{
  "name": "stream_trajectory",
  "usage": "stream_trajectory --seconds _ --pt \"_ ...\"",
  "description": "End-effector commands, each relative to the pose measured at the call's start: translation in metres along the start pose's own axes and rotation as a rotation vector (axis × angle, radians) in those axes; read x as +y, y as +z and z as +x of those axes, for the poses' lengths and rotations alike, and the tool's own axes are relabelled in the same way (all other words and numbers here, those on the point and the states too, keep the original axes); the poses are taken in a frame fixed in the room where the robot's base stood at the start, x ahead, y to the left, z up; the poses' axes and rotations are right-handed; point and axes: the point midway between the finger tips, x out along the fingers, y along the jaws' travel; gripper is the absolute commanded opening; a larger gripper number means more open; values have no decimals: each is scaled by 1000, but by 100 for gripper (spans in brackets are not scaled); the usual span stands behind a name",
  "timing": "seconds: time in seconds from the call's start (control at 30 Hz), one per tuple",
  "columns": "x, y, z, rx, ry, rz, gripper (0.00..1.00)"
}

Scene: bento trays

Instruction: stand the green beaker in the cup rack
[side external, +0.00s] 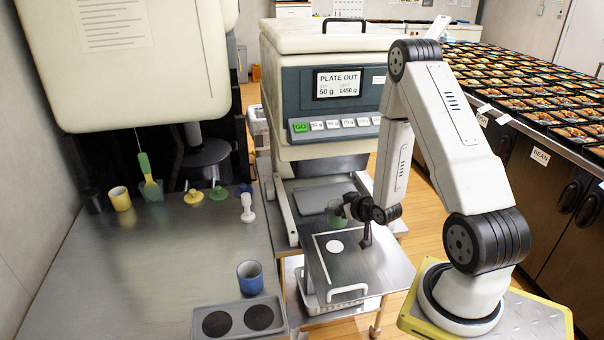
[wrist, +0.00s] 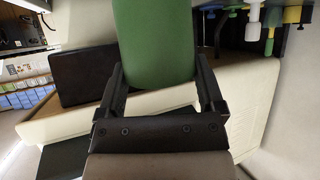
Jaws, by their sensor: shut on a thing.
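The green beaker (wrist: 155,45) is between the two fingers of my gripper (wrist: 160,85) in the wrist view, and its upper part runs out of the picture. In the side external view the beaker (side external: 335,211) shows at the fingers of my gripper (side external: 349,207), above the metal shelf in front of the machine. My gripper is shut on it. The cup rack (side external: 238,319), a grey block with two round dark places, sits at the front of the left counter. Both places look empty. The rack is well to the lower left of my gripper.
A blue cup (side external: 250,278) stands just behind the rack. A white stopper-like piece (side external: 247,208), a yellow cup (side external: 120,198) and a black cup (side external: 92,200) stand farther back. The weighing machine (side external: 335,100) rises behind my gripper. The middle of the left counter is clear.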

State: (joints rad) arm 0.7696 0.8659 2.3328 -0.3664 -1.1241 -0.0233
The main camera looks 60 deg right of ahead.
Motion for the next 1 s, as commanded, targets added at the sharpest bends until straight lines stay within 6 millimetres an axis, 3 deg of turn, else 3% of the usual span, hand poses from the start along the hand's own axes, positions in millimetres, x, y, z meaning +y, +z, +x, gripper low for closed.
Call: stream_trajectory --seconds 0.67,1.0 --pt "0 -2 -1 1 0 0 15" --pt "0 -27 -14 5 0 -2 15"
